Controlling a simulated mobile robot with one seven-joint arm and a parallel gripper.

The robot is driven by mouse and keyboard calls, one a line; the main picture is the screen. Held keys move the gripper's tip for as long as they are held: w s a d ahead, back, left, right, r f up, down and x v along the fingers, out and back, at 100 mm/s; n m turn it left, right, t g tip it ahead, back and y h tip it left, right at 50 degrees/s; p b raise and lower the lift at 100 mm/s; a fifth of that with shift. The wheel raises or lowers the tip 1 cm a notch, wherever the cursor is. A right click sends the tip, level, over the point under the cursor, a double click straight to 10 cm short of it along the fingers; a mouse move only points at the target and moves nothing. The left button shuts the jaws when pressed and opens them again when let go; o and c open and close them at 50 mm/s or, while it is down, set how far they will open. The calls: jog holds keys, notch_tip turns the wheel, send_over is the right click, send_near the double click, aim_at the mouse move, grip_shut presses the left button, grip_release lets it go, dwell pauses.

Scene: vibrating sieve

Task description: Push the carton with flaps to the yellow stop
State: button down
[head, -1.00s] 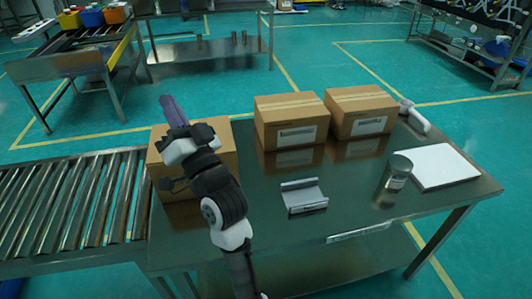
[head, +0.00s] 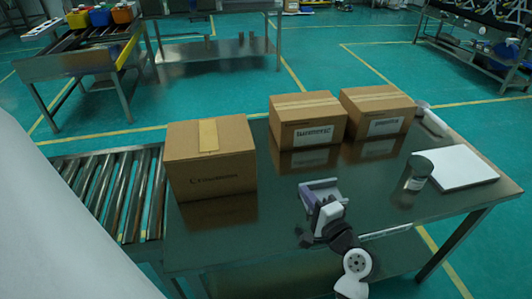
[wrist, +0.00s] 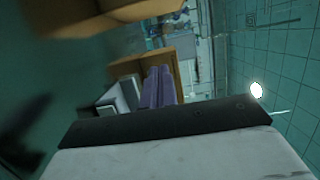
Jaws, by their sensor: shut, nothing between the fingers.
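Three closed brown cartons stand on the steel table; I cannot make out open flaps on any. The largest carton (head: 210,165), with tape on top and dark print on its front, stands at the table's left end by the rollers. The middle carton (head: 308,132) and the right carton (head: 377,126) stand at the back. The fingers also show in the wrist view (wrist: 158,88). I see no yellow stop on the table.
A metal canister (head: 416,175), a white board (head: 452,167) and a white cylinder (head: 433,121) are at the right. A roller conveyor (head: 115,185) adjoins the left end.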

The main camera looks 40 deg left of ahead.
jog(key=p+x, duration=0.2)
jog(key=x, duration=0.7)
jog(key=p+x, duration=0.2)
jog(key=x, duration=0.8)
jog(key=shift+w+a+r+p, duration=0.2)
jog(key=shift+p, duration=0.1)
jog(key=shift+s+a+p, duration=0.7)
jog(key=shift+s+a, duration=0.1)
jog(key=shift+s, duration=0.25)
jog(key=shift+s+a, duration=0.35)
jog(key=shift+s, duration=0.1)
jog(key=shift+f, duration=0.15)
jog(key=shift+a, duration=0.15)
